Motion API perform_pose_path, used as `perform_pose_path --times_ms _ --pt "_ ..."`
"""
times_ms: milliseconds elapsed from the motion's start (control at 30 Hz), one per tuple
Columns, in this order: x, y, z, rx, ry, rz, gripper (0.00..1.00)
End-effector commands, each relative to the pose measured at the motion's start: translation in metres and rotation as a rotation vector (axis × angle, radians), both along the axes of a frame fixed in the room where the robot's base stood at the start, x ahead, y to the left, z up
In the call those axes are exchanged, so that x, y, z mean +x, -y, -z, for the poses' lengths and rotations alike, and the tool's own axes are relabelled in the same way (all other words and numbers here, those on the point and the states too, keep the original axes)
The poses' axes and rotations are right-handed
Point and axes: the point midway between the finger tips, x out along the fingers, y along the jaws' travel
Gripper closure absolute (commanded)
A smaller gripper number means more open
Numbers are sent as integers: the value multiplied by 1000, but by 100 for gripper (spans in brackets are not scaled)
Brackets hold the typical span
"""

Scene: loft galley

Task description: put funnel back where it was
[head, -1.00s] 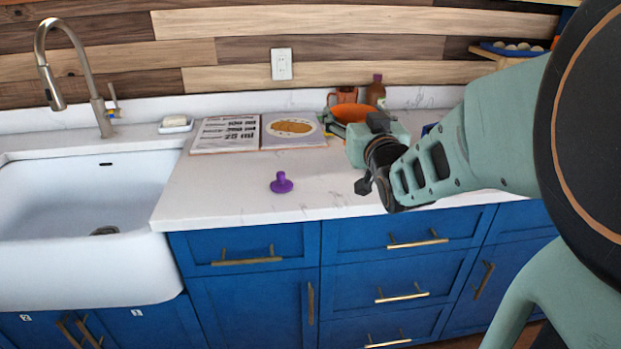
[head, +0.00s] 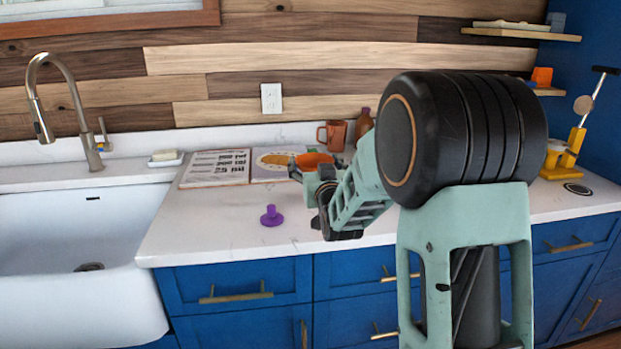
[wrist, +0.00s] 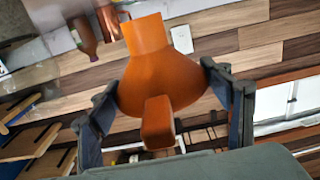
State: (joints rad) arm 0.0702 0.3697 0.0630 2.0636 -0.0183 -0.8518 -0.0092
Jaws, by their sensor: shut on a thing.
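The orange funnel (head: 314,160) is held at the end of my arm, above the counter in front of the mug and bottle. In the wrist view the funnel (wrist: 160,82) is large, with its spout toward the top and a tab toward the camera. My gripper (wrist: 168,92) is shut on the funnel, with one dark finger on each side of its body. In the head view my gripper (head: 308,172) is partly hidden by my own arm. Whether the funnel touches anything behind it cannot be told.
An open recipe book (head: 216,168) and a purple knob-shaped thing (head: 271,216) lie on the white counter (head: 215,230). A brown mug (head: 332,135) and a bottle (head: 364,125) stand at the back. A sink (head: 80,235) is left. A yellow stand (head: 566,160) and shelves (head: 520,33) are right.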

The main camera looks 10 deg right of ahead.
Motion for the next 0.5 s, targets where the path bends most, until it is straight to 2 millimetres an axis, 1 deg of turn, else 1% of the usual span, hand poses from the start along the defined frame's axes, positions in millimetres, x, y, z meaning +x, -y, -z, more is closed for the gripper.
perform_pose_path --times_ms 33,167,267,400,500 --pt "3 -1 4 0 0 0 50" --pt "7 -3 8 0 1 0 50" --pt "11 -5 15 1 -1 -1 50" --pt "11 -4 37 1 -3 0 50" --pt "11 -4 45 1 0 0 50"
